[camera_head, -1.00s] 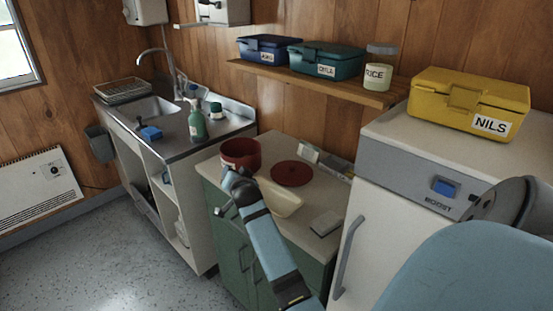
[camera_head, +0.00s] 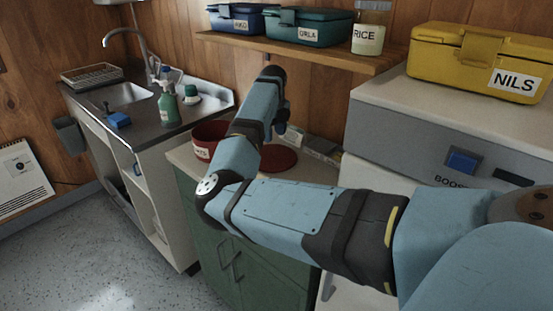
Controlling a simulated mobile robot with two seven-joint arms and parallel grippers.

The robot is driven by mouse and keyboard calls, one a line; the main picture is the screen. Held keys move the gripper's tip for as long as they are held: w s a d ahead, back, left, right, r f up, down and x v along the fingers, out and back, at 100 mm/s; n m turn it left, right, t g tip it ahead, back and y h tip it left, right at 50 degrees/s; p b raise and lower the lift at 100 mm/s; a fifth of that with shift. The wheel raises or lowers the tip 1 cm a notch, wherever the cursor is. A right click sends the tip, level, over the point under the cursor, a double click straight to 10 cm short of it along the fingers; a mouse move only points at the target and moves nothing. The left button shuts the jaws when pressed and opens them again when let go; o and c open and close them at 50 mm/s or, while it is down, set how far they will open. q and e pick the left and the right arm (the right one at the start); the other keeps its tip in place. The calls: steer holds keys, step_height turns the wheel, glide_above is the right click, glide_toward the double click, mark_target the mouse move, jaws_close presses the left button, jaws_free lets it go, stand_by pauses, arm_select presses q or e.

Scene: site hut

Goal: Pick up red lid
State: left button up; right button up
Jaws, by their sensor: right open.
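The red lid (camera_head: 279,159) lies flat on the pale worktop of the green cabinet; my right arm covers part of it. The red pot (camera_head: 207,137) stands to its left, partly behind my forearm, and its label is only partly readable. My right gripper (camera_head: 282,127) is small and dark at the end of the arm, above and apart from the lid. It is open, with nothing seen between its fingers. My left gripper is not in view.
A wooden shelf (camera_head: 300,53) above holds a blue box (camera_head: 236,19), a teal box (camera_head: 311,28) and a RICE jar (camera_head: 368,39). A yellow NILS box (camera_head: 478,60) sits on the white fridge at right. A grey tray (camera_head: 322,147) lies behind the lid. A sink unit with a green bottle (camera_head: 168,104) stands left.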

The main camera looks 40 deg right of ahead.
mark_target(273, 151)
step_height(273, 151, down, 6)
steer(key=shift+s+a+f+b, duration=0.1)
steer(key=shift+a+f+b, duration=0.1)
steer(key=shift+b, duration=0.25)
steer(key=shift+c, duration=0.4)
jaws_close()
